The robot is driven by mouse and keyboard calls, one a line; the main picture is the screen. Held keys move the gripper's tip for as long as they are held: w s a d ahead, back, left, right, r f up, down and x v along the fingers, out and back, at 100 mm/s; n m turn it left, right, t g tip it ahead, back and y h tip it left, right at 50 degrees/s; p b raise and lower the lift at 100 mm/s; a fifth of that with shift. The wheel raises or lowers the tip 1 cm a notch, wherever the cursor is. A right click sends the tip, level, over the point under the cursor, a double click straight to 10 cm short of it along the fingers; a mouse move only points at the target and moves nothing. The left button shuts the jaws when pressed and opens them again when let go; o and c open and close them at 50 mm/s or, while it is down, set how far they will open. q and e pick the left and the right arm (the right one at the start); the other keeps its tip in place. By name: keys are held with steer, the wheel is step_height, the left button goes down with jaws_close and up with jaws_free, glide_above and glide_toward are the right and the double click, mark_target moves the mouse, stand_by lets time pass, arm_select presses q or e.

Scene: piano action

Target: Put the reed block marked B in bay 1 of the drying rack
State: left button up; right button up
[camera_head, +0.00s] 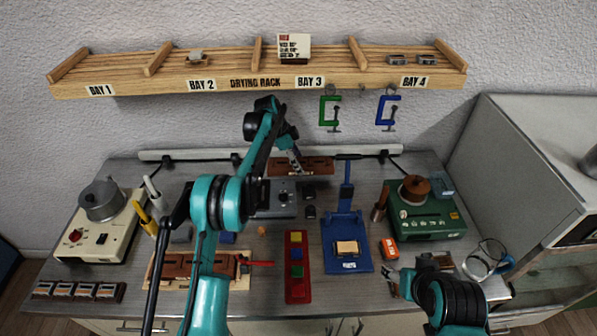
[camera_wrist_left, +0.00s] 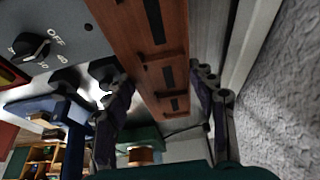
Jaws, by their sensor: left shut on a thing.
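The drying rack (camera_head: 140,87) is a long wooden shelf on the back wall, labelled BAY 1 to BAY 4. Bay 1 (camera_head: 112,73), at its left end, is empty. My left gripper (camera_head: 295,162) is at the back of the bench, below the rack. It is shut on a long reddish-brown slotted reed block (camera_head: 318,165). In the left wrist view the block (camera_wrist_left: 150,45) runs between the two fingers (camera_wrist_left: 165,95); no letter shows on it. My right gripper (camera_head: 394,279) is low at the front right; its jaws are unclear.
Another brown block (camera_head: 175,267) lies on a wooden board at front left. A cream pot heater (camera_head: 97,235), a blue press (camera_head: 347,250), a red tray (camera_head: 297,285) and a green device (camera_head: 425,218) crowd the bench. A white card stands in bay 3 (camera_head: 294,47); small items occupy bays 2 and 4.

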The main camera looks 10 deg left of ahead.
arm_select(q)
step_height(320, 180, down, 4)
steer(key=shift+f+b, duration=0.1)
steer(key=shift+b, duration=0.4)
steer(key=o, duration=1.4)
steer(key=shift+c, duration=0.2)
